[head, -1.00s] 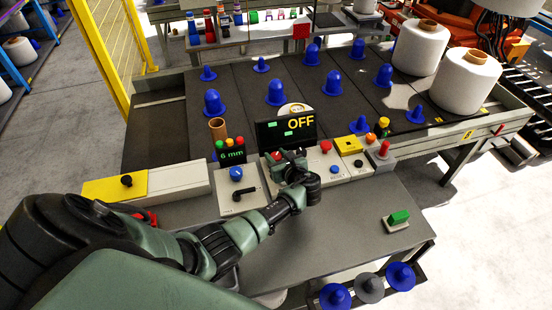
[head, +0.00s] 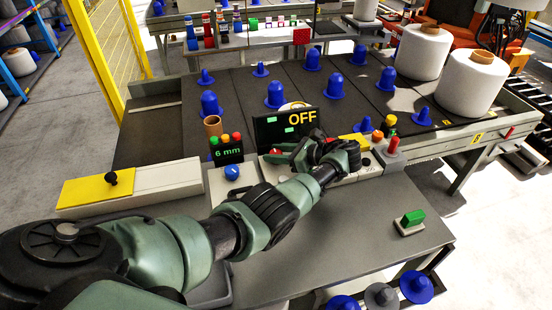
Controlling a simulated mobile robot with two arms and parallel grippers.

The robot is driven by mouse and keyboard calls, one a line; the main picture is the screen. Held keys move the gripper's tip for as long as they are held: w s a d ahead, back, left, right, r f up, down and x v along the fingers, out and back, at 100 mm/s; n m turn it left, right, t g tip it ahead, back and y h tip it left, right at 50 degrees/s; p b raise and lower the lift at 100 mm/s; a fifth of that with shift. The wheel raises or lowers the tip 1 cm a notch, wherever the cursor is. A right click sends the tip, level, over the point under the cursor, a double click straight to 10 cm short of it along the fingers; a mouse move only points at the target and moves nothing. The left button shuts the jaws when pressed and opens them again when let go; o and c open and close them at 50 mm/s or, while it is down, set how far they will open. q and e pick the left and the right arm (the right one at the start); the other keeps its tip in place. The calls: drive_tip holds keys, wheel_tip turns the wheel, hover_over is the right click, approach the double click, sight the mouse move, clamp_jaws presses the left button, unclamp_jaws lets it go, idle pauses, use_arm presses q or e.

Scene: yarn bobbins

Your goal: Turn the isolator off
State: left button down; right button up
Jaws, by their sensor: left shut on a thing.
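My left gripper (head: 298,153) reaches over the control panel from the left, just in front of the dark display. It is shut on what seems to be the isolator handle, which my fingers and hand mostly hide. A bit of red (head: 276,152) shows at the fingertips, probably part of the isolator. I cannot make out the handle's angle. The display (head: 286,127) reads "OFF" in yellow with small green marks. My right gripper is not in view.
A blue knob (head: 232,172) stands left of my forearm, below a "6 mm" readout (head: 228,153). A red button (head: 393,144) is at the right. A green switch (head: 412,218) sits on the grey shelf. Blue cones and white bobbins (head: 470,82) stand behind.

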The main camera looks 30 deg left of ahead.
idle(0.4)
use_arm(q)
drive_tip(key=c, duration=0.9)
unclamp_jaws()
drive_tip(key=b+v, duration=0.1)
drive_tip(key=v, duration=0.6)
drive_tip(key=shift+d+r, duration=0.1)
drive_tip(key=shift+d, duration=0.2)
